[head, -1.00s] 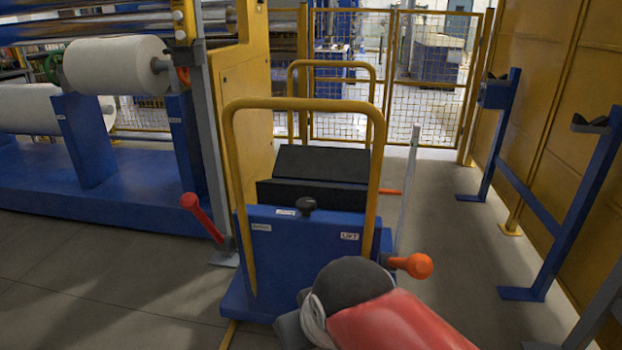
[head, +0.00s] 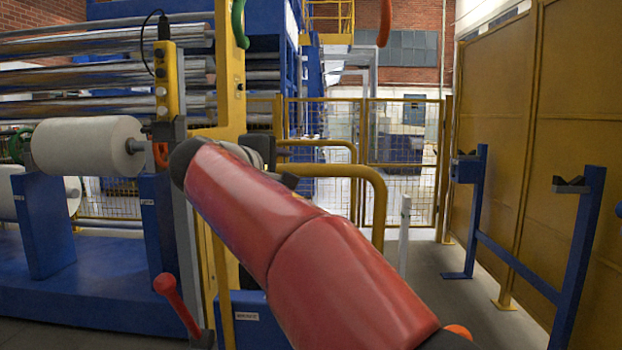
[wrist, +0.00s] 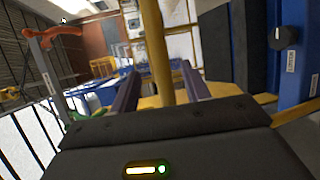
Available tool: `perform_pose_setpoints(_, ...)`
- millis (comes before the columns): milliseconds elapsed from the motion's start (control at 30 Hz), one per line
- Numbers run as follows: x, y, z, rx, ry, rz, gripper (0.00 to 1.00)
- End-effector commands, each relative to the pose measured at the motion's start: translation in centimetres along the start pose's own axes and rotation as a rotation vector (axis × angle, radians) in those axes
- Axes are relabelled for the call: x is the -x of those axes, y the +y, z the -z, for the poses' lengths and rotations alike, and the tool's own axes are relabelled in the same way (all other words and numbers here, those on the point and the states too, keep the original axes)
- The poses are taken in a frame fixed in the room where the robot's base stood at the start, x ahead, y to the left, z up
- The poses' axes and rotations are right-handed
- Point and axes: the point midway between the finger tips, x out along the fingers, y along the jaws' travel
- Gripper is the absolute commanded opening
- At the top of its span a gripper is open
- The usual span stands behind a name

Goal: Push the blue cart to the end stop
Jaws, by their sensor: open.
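The blue cart (head: 247,335) stands low in the middle of the head view, mostly hidden behind my red arm. Its yellow handle (head: 379,200) rises past the arm. In the wrist view the cart's blue panel (wrist: 292,60) with a black knob is at the right. My gripper (wrist: 160,88) is open there, its two dark fingers apart. A yellow bar (wrist: 154,40), apparently the cart's handle, runs between the fingers; I cannot tell whether they touch it. In the head view my gripper is largely hidden behind the wrist. I cannot pick out the end stop.
A blue machine frame with a white roll (head: 88,145) stands at the left, with a red lever (head: 178,305) near the cart. Blue stands (head: 578,240) line the yellow wall at the right. A mesh fence (head: 400,150) closes the back.

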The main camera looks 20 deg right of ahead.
Motion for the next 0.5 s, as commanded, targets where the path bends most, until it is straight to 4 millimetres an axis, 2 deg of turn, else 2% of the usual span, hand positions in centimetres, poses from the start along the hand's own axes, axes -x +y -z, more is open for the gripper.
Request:
perform_pose_setpoints(300,-5.0,0.0,-0.2,-0.002,-0.004,0.002,0.47)
perform_pose_setpoints(500,-7.0,0.0,-0.2,-0.002,-0.003,0.002,0.47)
